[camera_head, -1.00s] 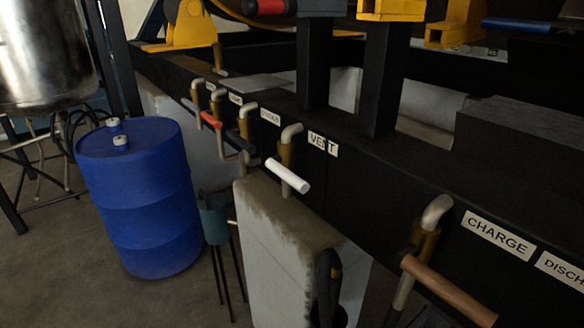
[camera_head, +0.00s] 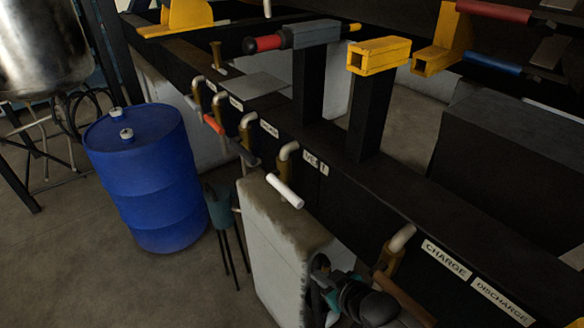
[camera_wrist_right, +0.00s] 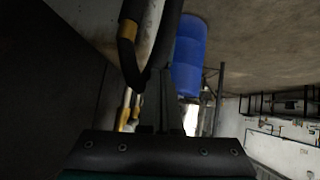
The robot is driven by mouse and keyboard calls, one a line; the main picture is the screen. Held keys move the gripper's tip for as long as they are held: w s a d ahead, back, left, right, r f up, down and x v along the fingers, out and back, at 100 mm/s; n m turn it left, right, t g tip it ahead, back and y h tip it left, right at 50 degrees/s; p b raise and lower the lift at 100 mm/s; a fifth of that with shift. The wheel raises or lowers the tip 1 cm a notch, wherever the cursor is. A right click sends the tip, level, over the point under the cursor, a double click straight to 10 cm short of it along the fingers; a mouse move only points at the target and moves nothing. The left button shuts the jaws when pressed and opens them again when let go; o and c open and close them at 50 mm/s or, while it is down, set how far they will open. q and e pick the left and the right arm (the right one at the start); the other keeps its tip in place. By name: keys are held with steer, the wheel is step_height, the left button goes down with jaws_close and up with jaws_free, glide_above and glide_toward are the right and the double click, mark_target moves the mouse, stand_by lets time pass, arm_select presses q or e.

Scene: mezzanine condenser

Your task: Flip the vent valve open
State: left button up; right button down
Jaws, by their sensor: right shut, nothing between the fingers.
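The vent valve has a white handle (camera_head: 284,190) on a bent metal pipe with a brass body, beside the VENT label (camera_head: 315,162) on the black beam. The handle slants down to the right, out from the beam. My right gripper (camera_head: 322,268) is below and to the right of the handle, apart from it, shut and empty. In the right wrist view its dark fingers (camera_wrist_right: 165,108) point away toward the blue drum. I cannot make out the white handle surely there. My left gripper is not in view.
A row of similar valves with coloured handles (camera_head: 213,124) runs along the beam. The charge valve's brown handle (camera_head: 405,298) is close to my right arm. A pale block (camera_head: 280,250) stands below. A blue drum (camera_head: 147,180) stands left; a black hose (camera_wrist_right: 128,55) is near the gripper.

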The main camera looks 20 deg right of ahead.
arm_select(q)
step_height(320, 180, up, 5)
steer(key=p, duration=0.3)
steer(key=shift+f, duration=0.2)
arm_select(e)
steer(key=w+r+n+t+y, duration=0.1)
steer(key=w+r, duration=0.3)
steer(key=r, duration=0.5)
steer(key=w+r+t+y, duration=0.1)
steer(key=w+r+t, duration=0.2)
steer(key=r, duration=0.6)
steer(key=shift+w+d+r+n+t, duration=0.3)
steer(key=shift+w+d+n, duration=0.05)
steer(key=shift+w+n, duration=0.1)
steer(key=shift+w, duration=0.1)
steer(key=b, duration=0.6)
glide_above(292, 198)
step_height(292, 198, down, 3)
steer(key=shift+a+f+b, duration=0.25)
steer(key=shift+f+b, duration=0.35)
steer(key=shift+b, duration=0.2)
arm_select(q)
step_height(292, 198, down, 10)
steer(key=b, duration=0.2)
steer(key=shift+b, duration=0.3)
arm_select(e)
steer(key=shift+d+f, duration=0.15)
steer(key=shift+f, duration=0.4)
steer(key=shift+d+f, duration=0.15)
steer(key=shift+f, duration=0.35)
